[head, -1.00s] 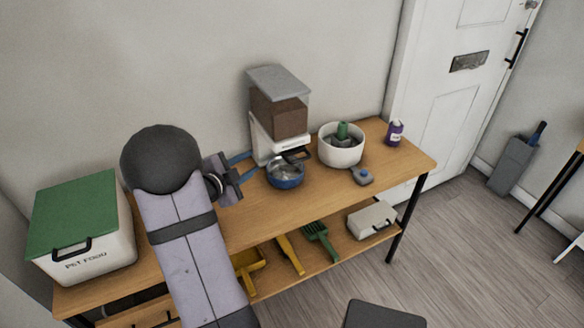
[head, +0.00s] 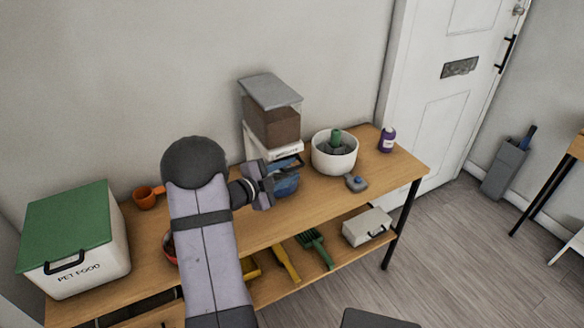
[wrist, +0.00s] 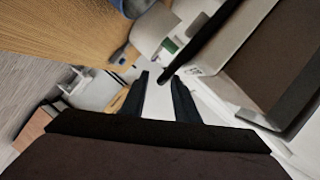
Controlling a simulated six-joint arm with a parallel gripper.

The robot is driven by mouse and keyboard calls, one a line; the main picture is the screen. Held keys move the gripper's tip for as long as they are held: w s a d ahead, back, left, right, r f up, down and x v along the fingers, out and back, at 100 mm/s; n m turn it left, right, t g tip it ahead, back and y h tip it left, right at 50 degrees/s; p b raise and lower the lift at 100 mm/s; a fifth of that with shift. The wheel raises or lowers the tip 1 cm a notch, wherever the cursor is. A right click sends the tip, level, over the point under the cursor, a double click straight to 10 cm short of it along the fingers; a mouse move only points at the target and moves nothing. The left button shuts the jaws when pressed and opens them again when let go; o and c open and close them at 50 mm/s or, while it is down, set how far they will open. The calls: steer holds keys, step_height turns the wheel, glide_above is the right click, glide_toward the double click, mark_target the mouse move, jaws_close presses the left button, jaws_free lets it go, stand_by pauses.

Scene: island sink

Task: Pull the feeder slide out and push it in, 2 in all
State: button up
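The feeder (head: 272,112) stands at the back of the wooden table, with a grey lid, a brown-filled hopper and a white base. Its slide's dark handle (head: 292,163) sticks out low at the front, above a blue bowl (head: 287,185). My gripper (head: 272,178) is in front of the feeder's base, partly hiding the bowl. In the wrist view my gripper (wrist: 161,78) is open, with two dark fingers apart. A black bar (wrist: 205,38), which looks like the slide handle, ends close to the fingertips. I cannot tell whether they touch.
A pet food bin (head: 75,240) and an orange cup (head: 147,197) are at left. Tools lie on the lower shelf.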

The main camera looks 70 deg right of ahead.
steer(key=shift+x, duration=0.85)
jaws_close()
steer(key=shift+s+a+b, duration=0.3)
steer(key=shift+s+a, duration=0.95)
jaws_free()
steer(key=shift+w, duration=0.1)
